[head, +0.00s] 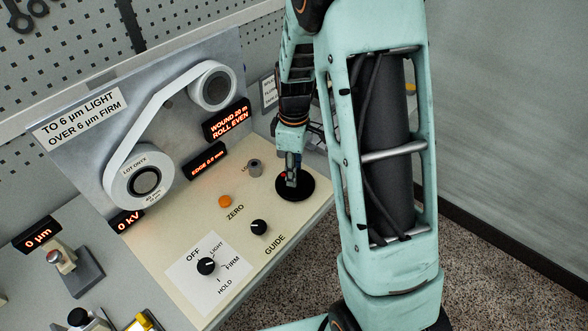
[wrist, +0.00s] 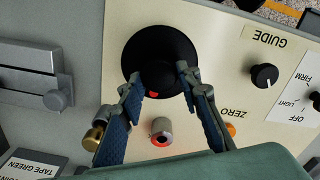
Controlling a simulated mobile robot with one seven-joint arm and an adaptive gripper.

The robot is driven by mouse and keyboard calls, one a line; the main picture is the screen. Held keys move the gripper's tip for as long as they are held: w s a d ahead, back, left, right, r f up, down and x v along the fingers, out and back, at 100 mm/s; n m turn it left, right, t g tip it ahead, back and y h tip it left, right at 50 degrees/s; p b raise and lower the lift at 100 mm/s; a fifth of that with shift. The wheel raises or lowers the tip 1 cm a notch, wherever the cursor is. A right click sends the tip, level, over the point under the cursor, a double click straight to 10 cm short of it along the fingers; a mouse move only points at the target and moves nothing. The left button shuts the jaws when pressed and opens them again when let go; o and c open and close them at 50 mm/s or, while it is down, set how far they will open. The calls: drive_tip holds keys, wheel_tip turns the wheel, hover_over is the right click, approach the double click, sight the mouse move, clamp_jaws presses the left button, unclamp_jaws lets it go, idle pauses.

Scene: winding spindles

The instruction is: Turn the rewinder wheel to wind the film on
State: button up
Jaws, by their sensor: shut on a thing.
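The rewinder wheel is a black disc (head: 295,188) at the right of the cream panel; it also fills the upper middle of the wrist view (wrist: 140,42). My gripper (head: 291,181) comes down on it from above. In the wrist view its two fingers (wrist: 160,84) are shut on the wheel's black knob, with a red mark just below the knob. The white film (head: 153,118) runs from the lower reel (head: 117,184) up to the upper roll (head: 190,92). The display (head: 227,121) reads "WOUND 20 m ROLL EVEN".
A selector knob (head: 206,266), a guide knob (head: 259,227), an orange zero button (head: 225,201) and a grey knob (head: 255,166) stand on the panel near the wheel. Displays read "EDGE 0.0 mm" (head: 206,160), "0 kV" (head: 126,220) and "0 µm" (head: 37,235). A small gauge (head: 76,270) stands at left.

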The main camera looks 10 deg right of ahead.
drive_tip(key=shift+m, duration=0.3)
drive_tip(key=m+b, duration=0.1)
drive_tip(key=m, duration=0.3)
drive_tip(key=shift+w+m, duration=0.1)
drive_tip(key=shift+m, duration=0.2)
drive_tip(key=m+b, duration=0.1)
drive_tip(key=m, duration=0.3)
drive_tip(key=shift+d, duration=0.1)
drive_tip(key=m, duration=0.5)
drive_tip(key=shift+m, duration=0.4)
drive_tip(key=m, duration=0.4)
drive_tip(key=shift+d+m+p, duration=0.15)
drive_tip(key=shift+m+p, duration=0.15)
drive_tip(key=o, duration=1.2)
drive_tip(key=shift+c, duration=0.2)
